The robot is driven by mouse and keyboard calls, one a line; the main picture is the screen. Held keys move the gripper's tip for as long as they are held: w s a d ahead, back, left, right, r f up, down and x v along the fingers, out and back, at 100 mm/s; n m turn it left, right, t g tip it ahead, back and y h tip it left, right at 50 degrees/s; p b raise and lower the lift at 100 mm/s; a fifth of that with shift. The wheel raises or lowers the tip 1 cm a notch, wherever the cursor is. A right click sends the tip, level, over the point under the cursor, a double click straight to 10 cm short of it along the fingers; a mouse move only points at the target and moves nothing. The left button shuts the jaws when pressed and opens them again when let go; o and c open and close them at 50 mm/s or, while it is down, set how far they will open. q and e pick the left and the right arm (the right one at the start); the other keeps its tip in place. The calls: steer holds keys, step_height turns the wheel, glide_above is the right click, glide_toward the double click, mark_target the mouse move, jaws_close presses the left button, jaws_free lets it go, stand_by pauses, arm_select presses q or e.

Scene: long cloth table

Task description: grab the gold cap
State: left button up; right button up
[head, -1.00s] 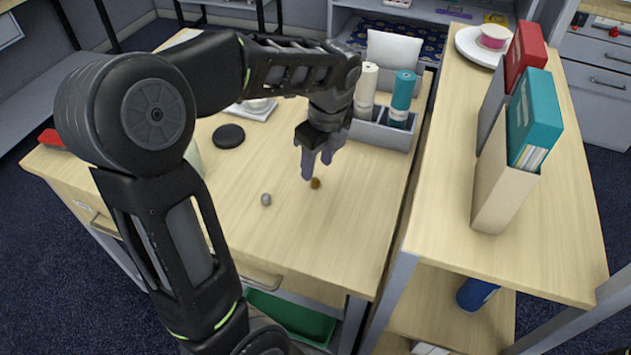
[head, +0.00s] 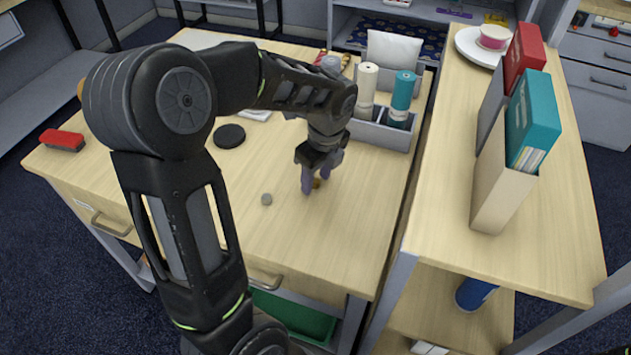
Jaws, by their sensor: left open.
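The gold cap (head: 316,183) is a small brownish-gold piece on the light wood table (head: 330,235), partly hidden by my fingers. My left gripper (head: 315,184) is low over the table with its purple fingers pointing down, one on each side of the cap. It is open; whether a finger touches the cap I cannot tell. A small grey cap (head: 266,199) lies on the table to the left of the gripper. My right gripper is not in view.
A grey divided holder (head: 383,130) with a cream roll (head: 367,82) and a teal roll (head: 402,90) stands behind the gripper. The table's front right is clear.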

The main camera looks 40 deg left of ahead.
arm_select(q)
steer(key=shift+c, duration=0.2)
jaws_close()
stand_by(0.3)
